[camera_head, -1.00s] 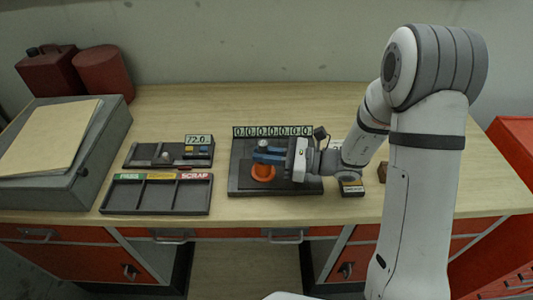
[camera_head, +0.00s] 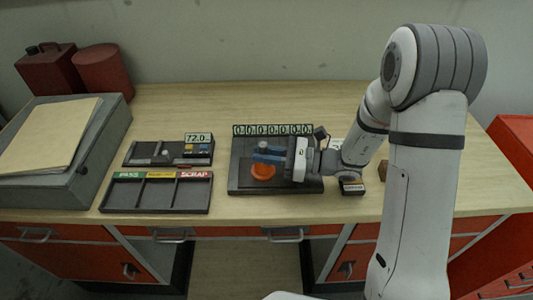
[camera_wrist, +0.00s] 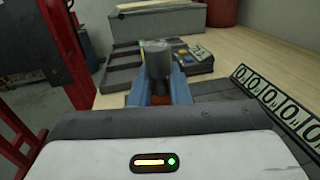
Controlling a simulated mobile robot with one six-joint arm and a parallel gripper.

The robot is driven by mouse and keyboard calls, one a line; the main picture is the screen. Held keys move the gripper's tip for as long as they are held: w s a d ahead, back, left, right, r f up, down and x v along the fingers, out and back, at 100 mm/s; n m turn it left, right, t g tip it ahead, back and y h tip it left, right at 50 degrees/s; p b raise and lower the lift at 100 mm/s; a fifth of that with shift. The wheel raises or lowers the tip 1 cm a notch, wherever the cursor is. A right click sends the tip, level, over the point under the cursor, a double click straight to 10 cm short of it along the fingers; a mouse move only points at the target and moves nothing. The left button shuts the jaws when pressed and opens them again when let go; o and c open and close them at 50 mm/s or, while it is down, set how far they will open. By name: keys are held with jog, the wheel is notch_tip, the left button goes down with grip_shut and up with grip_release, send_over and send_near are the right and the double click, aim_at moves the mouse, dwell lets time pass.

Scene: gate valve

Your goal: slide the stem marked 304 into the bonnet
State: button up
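My gripper (camera_head: 262,154) has blue fingers and reaches in from the right above the dark fixture plate (camera_head: 240,186). The fingers are shut on a grey round-topped stem (camera_wrist: 158,60), which stands upright between them. It also shows in the head view (camera_head: 262,145). No 304 mark is legible on it. An orange round part (camera_head: 262,172), perhaps the bonnet, sits on the plate just below the fingers. The fingers partly cover it. A little orange shows under the stem in the wrist view (camera_wrist: 157,100). I cannot tell whether the stem has entered it.
A row of number tiles (camera_head: 272,130) stands along the plate's back edge. To the left are a gauge with a 72.0 display (camera_head: 198,139) and a three-bay tray (camera_head: 155,195) with PASS and SCRAP labels. A small dark block (camera_head: 352,188) lies right of the plate.

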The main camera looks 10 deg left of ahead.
jog(key=o, duration=0.4)
jog(key=d+b, duration=0.1)
jog(key=d, duration=0.6)
jog(key=shift+w+d+b, duration=0.2)
jog(key=shift+d+b, duration=0.2)
jog(key=shift+s, duration=0.1)
jog(key=s+d+r+n+g+h, duration=0.25)
jog(key=s+d+n+h, duration=0.25)
jog(key=s+n+h, duration=0.5)
jog(key=s+d+r+n+t+h, duration=0.2)
jog(key=d+n+t+h, duration=0.1)
jog(key=d, duration=0.4)
jog(key=s+d+r+n+t+h, duration=0.2)
jog(key=d+n+t+h, duration=0.1)
jog(key=d, duration=0.4)
jog(key=shift+n+t+h, duration=0.35)
jog(key=shift+n+h, duration=0.35)
jog(key=shift+h, duration=0.3)
